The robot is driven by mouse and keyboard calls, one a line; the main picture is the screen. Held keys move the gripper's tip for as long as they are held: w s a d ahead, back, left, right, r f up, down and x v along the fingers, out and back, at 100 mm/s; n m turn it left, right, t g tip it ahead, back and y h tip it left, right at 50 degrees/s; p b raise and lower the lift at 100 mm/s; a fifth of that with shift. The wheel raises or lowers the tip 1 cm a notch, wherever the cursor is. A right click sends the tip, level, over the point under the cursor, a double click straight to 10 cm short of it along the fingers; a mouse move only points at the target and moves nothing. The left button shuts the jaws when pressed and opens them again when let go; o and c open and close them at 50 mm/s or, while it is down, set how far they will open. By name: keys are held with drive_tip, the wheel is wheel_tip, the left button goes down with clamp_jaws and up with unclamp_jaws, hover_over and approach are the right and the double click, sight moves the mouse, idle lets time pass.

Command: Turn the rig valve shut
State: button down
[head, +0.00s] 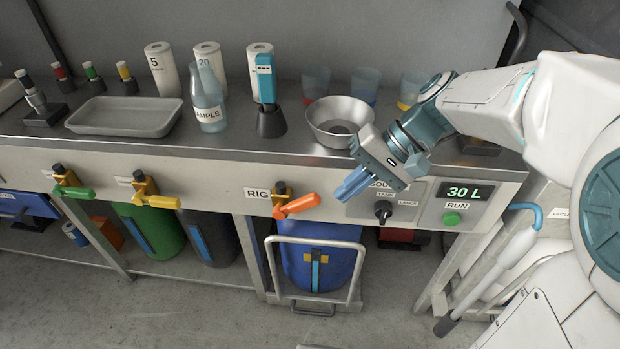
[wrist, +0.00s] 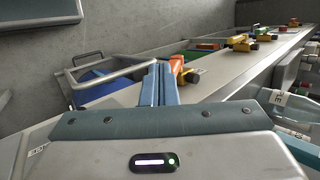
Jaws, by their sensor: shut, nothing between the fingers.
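The rig valve (head: 281,190) is on the front panel beside a RIG label. Its orange lever (head: 298,205) points to the right and slightly up, lying roughly sideways across the panel. My gripper (head: 344,194) is shut and empty, a little right of the lever's free end, with a small gap in the head view. In the wrist view the shut blue fingers (wrist: 160,75) are just left of the orange lever (wrist: 176,64) and partly hide it; whether they touch cannot be told. The valve body (wrist: 189,77) shows behind the lever.
A green-handled valve (head: 73,190) and a yellow-handled valve (head: 155,200) are further left. Right of the lever are a black selector knob (head: 383,209) and a display (head: 465,191) reading 30 L. A blue drum (head: 322,262) on a cart stands below. The steel bowl (head: 340,118) is above.

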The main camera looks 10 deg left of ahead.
drive_tip(key=s+a+r+h+p, duration=0.1)
drive_tip(key=s+a+h+p, duration=0.1)
drive_tip(key=a+h, duration=0.1)
drive_tip(key=t+h+p, duration=0.6)
drive_tip(key=h, duration=0.1)
approach(299, 201)
drive_tip(key=shift+t, duration=0.3)
drive_tip(key=b+x, duration=0.3)
drive_tip(key=x, duration=0.2)
drive_tip(key=shift+a+f, duration=0.1)
drive_tip(key=shift+a, duration=0.1)
drive_tip(key=shift+d+f+b, duration=0.35)
drive_tip(key=shift+f, duration=0.05)
drive_tip(key=shift+s+f, duration=0.1)
